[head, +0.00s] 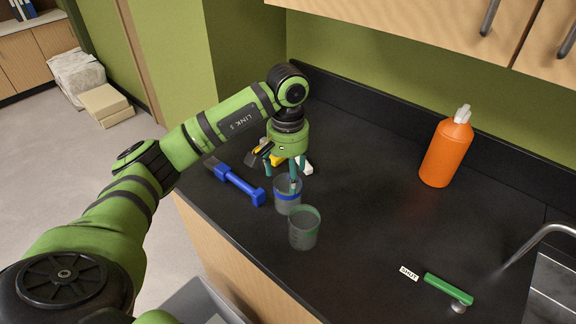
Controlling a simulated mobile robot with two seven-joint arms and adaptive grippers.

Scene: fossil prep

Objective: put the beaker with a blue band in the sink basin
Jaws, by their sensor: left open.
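The beaker with a blue band (287,197) stands upright near the front edge of the black counter. My left gripper (290,180) points down right over it, open, with a teal finger overlapping the beaker's rim. I cannot tell whether that finger is inside the beaker or beside it. The sink basin (552,292) is at the lower right, cut off by the frame, with a curved metal faucet (535,240) at its edge. My right gripper is not in view.
A second beaker with a green band (304,232) stands close in front of the blue-banded one. A blue-handled brush (240,185) and yellow and white tools (276,159) lie near the gripper. An orange bottle (447,150) stands at the back. The middle counter is clear.

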